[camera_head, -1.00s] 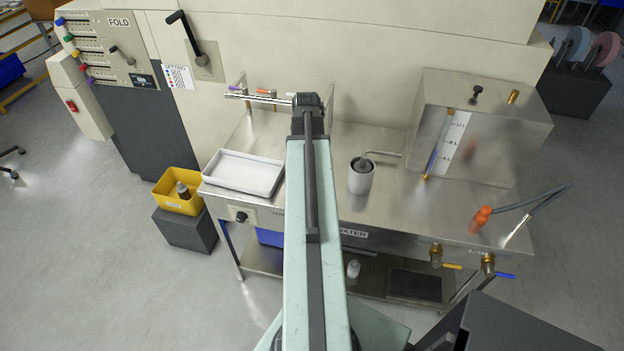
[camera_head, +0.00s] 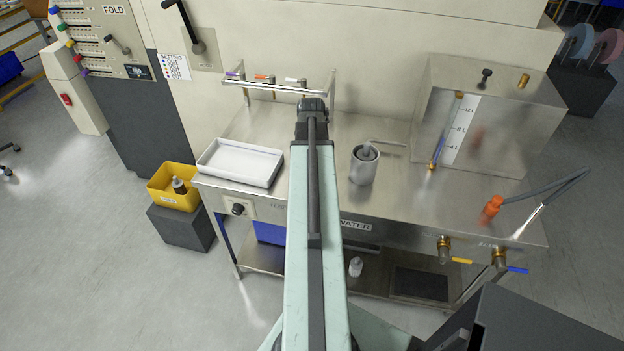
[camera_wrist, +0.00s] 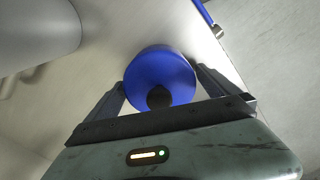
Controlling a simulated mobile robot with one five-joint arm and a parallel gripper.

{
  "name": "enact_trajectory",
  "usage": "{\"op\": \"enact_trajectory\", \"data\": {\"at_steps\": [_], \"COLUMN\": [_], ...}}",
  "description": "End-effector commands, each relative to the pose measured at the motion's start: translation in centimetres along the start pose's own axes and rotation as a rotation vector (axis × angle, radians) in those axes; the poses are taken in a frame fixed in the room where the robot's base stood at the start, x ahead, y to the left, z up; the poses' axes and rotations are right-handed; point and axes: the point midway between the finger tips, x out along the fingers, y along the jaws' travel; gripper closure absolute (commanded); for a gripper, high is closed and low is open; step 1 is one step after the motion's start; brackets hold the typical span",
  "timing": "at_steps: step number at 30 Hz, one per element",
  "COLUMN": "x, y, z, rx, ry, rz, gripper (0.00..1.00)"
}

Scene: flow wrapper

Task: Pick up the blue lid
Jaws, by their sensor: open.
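The blue lid (camera_wrist: 160,68) is a round blue disc with a dark round knob (camera_wrist: 159,97) in the wrist view. My gripper (camera_wrist: 162,82) is open, with one finger on each side of the lid. The lid lies between the fingers, and I cannot tell whether they touch it. In the head view my arm covers the gripper, and I do not see the lid there.
The steel table (camera_head: 340,200) holds a white tray (camera_head: 240,163), a grey-white pot (camera_head: 363,168) and a steel tank (camera_head: 490,110). A yellow bin (camera_head: 172,198) stands left of the table.

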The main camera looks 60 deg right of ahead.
Motion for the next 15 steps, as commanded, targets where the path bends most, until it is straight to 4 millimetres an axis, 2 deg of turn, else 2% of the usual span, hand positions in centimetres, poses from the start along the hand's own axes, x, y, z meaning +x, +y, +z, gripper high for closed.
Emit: {"op": "enact_trajectory", "data": {"at_steps": [5, 6, 9, 12, 15], "x": [-0.07, -0.08, -0.09, -0.09, -0.09], "y": [0.02, 0.02, 0.02, 0.03, 0.04], "z": [0.01, 0.01, 0.02, 0.02, 0.03], "rx": [0.000, 0.001, 0.001, 0.001, 0.001], "ry": [0.000, 0.000, 0.000, 0.000, 0.000], "rz": [0.000, 0.000, 0.000, 0.000, 0.000], "gripper": [0.01, 0.06, 0.34, 0.58, 0.58]}}
